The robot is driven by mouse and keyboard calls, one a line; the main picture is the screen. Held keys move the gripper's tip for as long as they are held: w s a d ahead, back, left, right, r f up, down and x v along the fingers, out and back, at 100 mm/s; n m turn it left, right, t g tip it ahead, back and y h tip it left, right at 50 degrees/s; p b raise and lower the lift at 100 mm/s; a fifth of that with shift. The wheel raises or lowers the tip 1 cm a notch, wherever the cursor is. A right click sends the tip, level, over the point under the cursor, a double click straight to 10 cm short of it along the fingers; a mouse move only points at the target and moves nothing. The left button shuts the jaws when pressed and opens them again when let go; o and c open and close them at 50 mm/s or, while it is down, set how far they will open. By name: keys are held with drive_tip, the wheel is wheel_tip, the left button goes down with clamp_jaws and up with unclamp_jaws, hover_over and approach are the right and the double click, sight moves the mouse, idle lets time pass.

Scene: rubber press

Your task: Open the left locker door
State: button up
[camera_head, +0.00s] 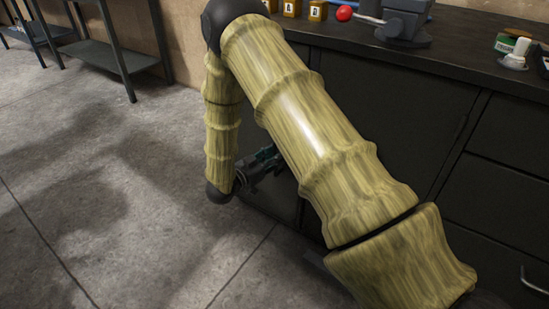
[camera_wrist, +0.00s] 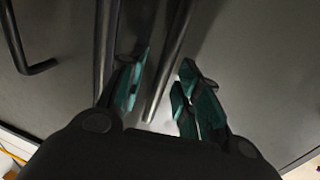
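The dark locker front is under the workbench in the head view. Its left door (camera_head: 284,202) is mostly hidden behind my arm; a strip shows low beside the gripper. Another dark panel (camera_head: 400,105) shows right of the arm. My gripper (camera_head: 266,160) is low at the locker front, partly hidden by the arm. In the wrist view my gripper (camera_wrist: 165,60) has its two teal fingers apart, with a long dark bar (camera_wrist: 167,65) running between them. I cannot tell whether they touch it. A bent dark handle (camera_wrist: 40,67) is at the left on a grey panel.
The workbench top (camera_head: 470,65) above holds small yellow boxes (camera_head: 317,11), a red ball (camera_head: 344,13) and a grey vise (camera_head: 404,22). Drawers (camera_head: 500,195) are at the right. A metal shelf (camera_head: 105,50) stands at the back left. The concrete floor at left is clear.

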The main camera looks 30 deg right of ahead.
drive_tip(key=shift+d, duration=0.2)
clamp_jaws()
